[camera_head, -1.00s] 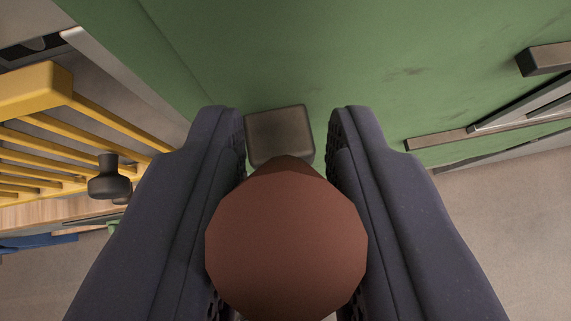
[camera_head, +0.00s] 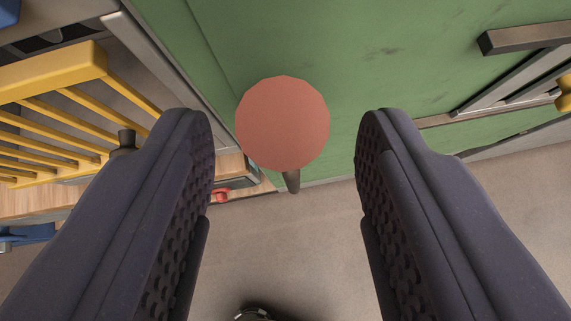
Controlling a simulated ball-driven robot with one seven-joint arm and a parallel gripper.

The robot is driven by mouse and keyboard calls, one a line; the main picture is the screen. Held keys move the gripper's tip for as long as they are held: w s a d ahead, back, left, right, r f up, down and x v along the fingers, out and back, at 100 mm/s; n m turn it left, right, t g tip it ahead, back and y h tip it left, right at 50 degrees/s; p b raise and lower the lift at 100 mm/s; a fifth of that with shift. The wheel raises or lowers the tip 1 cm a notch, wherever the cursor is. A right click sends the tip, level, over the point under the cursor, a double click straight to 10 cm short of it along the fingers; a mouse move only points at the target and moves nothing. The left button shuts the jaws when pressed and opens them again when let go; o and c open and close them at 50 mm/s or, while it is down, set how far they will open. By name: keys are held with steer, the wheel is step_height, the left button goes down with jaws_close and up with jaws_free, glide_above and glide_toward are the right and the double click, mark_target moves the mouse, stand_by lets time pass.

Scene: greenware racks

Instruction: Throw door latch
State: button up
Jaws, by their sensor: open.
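The door latch shows as a red-brown faceted knob (camera_head: 282,122) in front of the green door (camera_head: 350,60). A short dark stem (camera_head: 291,181) sticks out below the knob; the knob hides the rest of the latch. My gripper (camera_head: 284,116) is open and empty, with its two dark padded fingers wide apart. The knob appears between the fingertips in the picture, a little nearer the left one, with clear gaps on both sides. It looks to be beyond the fingertips, touching neither.
A yellow slatted rack (camera_head: 60,110) stands at the left, with a dark knob (camera_head: 125,143) partly behind my left finger. Bare grey floor (camera_head: 290,245) shows below.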

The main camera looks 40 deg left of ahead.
steer(key=v, duration=0.4)
steer(key=shift+s+d+r+p, duration=0.1)
steer(key=shift+s+r+p, duration=0.1)
steer(key=shift+p, duration=0.1)
steer(key=shift+w+d+f+b, duration=0.2)
steer(key=shift+b, duration=0.15)
steer(key=c, duration=0.5)
steer(key=d+n+b, duration=0.1)
steer(key=w+d+f+n+t+b, duration=0.1)
steer(key=b, duration=0.1)
steer(key=w+d+t+b, duration=0.1)
steer(key=b, duration=0.1)
steer(key=shift+w+d+f+n, duration=0.1)
steer(key=shift+d+f+n, duration=0.2)
steer(key=shift+n, duration=0.1)
jaws_close()
steer(key=d+f+n+t+y+b, duration=0.3)
steer(key=d+f+n+b, duration=0.15)
steer(key=n+b, duration=0.35)
steer(key=s+d+f+n+y+b, duration=0.1)
steer(key=s+f+n+y+b, duration=0.3)
steer(key=s+n+y+b, duration=0.65)
steer(key=w+a+r+n+h, duration=0.2)
steer(key=w+a+r, duration=0.2)
steer(key=w+a, duration=0.5)
steer(key=shift+w+a+r+t+h+p, duration=0.15)
steer(key=shift+w+t+h+p, duration=0.2)
steer(key=shift+w, duration=0.3)
